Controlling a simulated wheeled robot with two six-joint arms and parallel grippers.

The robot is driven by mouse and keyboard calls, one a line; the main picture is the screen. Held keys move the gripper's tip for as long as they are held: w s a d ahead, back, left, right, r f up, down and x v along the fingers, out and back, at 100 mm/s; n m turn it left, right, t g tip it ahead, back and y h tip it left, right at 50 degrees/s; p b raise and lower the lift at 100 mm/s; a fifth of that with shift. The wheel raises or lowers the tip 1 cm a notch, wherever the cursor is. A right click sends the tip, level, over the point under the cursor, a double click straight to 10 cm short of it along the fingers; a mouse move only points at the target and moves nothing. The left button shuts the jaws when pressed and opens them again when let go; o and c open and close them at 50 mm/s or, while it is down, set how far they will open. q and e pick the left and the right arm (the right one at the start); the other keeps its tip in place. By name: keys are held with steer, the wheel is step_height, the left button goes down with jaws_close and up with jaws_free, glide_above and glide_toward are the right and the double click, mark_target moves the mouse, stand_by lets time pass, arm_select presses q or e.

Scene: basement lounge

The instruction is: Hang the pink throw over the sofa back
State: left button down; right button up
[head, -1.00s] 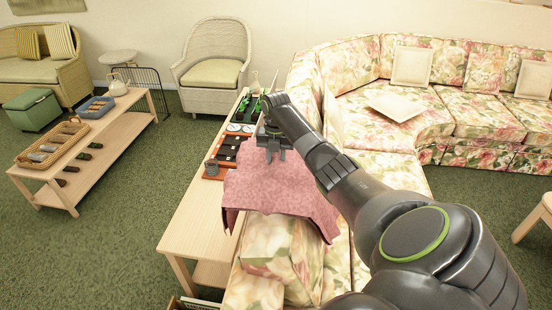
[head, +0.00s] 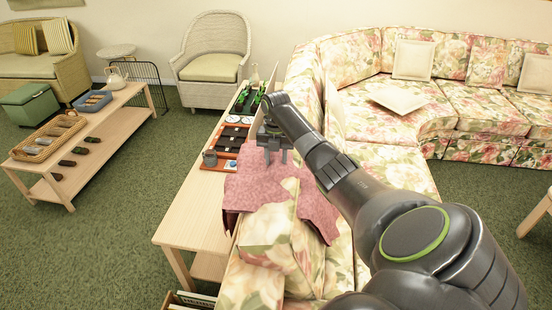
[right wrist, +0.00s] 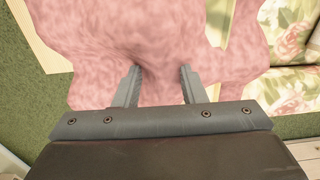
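The pink throw (head: 252,186) lies over the near end of the floral sofa back (head: 268,235). One part hangs on the side toward the long wooden table, another part (head: 316,208) on the seat side, with bare floral fabric showing between them. My right gripper (head: 275,159) is just above the throw's far part, fingers apart. In the right wrist view the fingers (right wrist: 158,87) are spread with the pink throw (right wrist: 95,35) beneath and beyond them; I cannot tell whether they touch it. My left gripper is not in view.
The long wooden table (head: 190,217) runs along the sofa back, with dark trays (head: 232,137) and a grey mug (head: 210,158) near the gripper. A low table (head: 105,140) with baskets stands left. Green carpet between the tables is clear.

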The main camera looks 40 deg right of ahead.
steer(key=shift+o, duration=1.3)
steer(key=shift+r, duration=0.45)
step_height(320, 180, up, 7)
steer(key=shift+r+b, duration=0.1)
steer(key=shift+b, duration=0.45)
step_height(320, 180, up, 9)
steer(key=p, duration=0.7)
steer(key=shift+r, duration=0.15)
